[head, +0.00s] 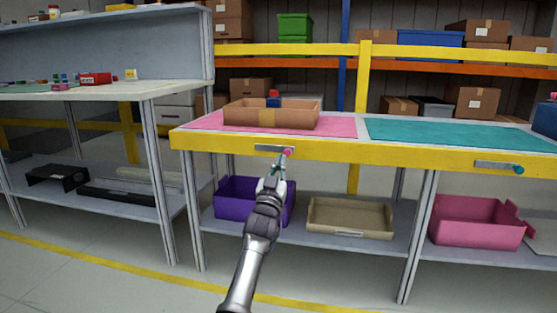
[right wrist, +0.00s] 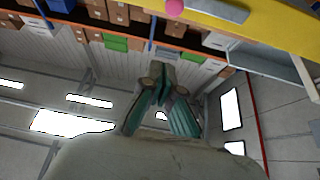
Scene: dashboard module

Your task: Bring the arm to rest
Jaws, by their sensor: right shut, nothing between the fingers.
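My right arm reaches up from the bottom middle of the head view. Its gripper (head: 278,168) is in front of the yellow table edge (head: 380,152), just below a pink knob (head: 288,152) beside a metal plate. In the right wrist view the gripper (right wrist: 161,72) has its teal-padded fingers together, with nothing between them. The pink knob (right wrist: 175,7) shows at the top of that view, apart from the fingertips. My left gripper is in neither view.
A cardboard tray (head: 245,115) stands on a pink mat (head: 340,125); a teal mat (head: 450,134) lies to the right. Purple (head: 234,212), beige (head: 350,217) and pink (head: 470,222) bins sit on the lower shelf. Floor in front is clear.

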